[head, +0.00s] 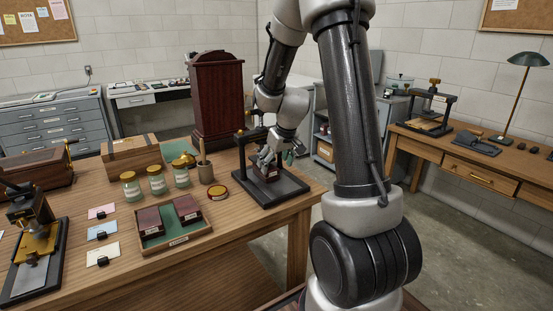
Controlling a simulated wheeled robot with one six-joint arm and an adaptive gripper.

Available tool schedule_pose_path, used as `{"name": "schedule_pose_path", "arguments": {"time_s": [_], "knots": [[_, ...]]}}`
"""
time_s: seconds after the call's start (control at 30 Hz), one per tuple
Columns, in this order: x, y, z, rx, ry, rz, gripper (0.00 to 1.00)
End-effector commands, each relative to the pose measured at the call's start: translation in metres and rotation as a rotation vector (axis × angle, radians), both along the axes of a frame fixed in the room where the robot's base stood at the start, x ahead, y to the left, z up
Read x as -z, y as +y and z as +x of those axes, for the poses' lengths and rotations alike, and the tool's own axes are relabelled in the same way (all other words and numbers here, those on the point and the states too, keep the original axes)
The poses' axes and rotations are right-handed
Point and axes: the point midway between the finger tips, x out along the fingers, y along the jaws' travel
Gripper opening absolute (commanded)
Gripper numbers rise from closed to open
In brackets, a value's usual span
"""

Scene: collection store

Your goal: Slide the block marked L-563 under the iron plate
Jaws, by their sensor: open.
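My gripper (267,161) is open at the press (298,186) near the table's right end. A dark red block (271,177) with a pale label stands on the press's black base, right below my fingers. I cannot tell whether the fingers touch it. The label is too small to read. The press's iron plate is not clearly visible behind my gripper and arm. Two more dark red blocks, left (150,223) and right (188,207), sit in a green-lined wooden tray (178,241); their markings are unreadable.
A tall dark red cabinet (217,100) rises behind. Another press (40,243) is at the far left. Bare wood lies between tray and press.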

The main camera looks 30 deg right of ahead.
Motion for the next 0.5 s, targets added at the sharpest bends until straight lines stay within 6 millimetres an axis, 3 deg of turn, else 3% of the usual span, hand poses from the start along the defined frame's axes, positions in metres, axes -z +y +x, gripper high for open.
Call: {"name": "schedule_pose_path", "arguments": {"time_s": [0.23,0.5], "knots": [[0.036,0.001,0.014,0.001,0.002,0.001,0.79],[0.051,0.001,0.022,-0.001,0.000,0.000,0.79]]}}
